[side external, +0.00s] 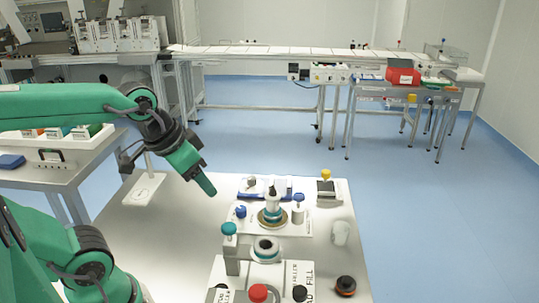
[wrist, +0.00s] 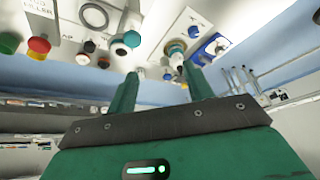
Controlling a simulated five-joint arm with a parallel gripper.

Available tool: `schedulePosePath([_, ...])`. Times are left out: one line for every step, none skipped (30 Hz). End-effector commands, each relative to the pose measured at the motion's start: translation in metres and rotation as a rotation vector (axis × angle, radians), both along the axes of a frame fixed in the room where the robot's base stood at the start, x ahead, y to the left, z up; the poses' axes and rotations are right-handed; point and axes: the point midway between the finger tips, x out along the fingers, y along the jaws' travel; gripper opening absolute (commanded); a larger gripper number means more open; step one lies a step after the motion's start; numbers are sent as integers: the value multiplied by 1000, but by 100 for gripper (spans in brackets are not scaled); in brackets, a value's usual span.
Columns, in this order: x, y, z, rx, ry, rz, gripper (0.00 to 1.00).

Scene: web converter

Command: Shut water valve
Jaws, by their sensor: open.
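No label reading water is legible, so I cannot tell for sure which control is the water valve. Candidates are a teal-capped knob (side external: 229,228) on a grey post and a small blue knob (side external: 240,211) behind it. The teal knob also shows in the wrist view (wrist: 132,38), near the left finger. My gripper (side external: 209,190) hangs above the table, left of and higher than these knobs, touching nothing. In the wrist view my gripper (wrist: 161,72) has its green fingers apart and empty.
A red button (side external: 258,292) and dark knobs line the panel's front edge. The table's left part (side external: 150,235) is mostly clear.

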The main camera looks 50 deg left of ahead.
Motion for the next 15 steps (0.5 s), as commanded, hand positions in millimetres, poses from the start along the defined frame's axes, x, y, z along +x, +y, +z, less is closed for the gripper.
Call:
schedulePosePath([6,2,-1,6,18,-6,52])
schedulePosePath([9,4,-2,11,27,-11,52])
schedulePosePath([15,6,-3,16,40,-17,52])
schedulePosePath([18,7,-4,21,51,-24,52])
schedulePosePath([23,9,-5,24,60,-30,52])
schedulePosePath([28,11,-7,30,75,-39,52])
schedulePosePath([32,13,-8,35,85,-45,52])
schedulePosePath([37,15,-9,38,95,-52,52])
schedulePosePath([42,17,-12,42,110,-59,52])
schedulePosePath([46,19,-13,46,119,-66,52])
schedulePosePath([50,21,-15,49,131,-74,52])
schedulePosePath([56,24,-18,54,145,-82,52])
schedulePosePath([60,26,-20,56,155,-89,52])
schedulePosePath([64,28,-22,58,165,-95,52])
schedulePosePath([70,31,-25,62,179,-105,52])
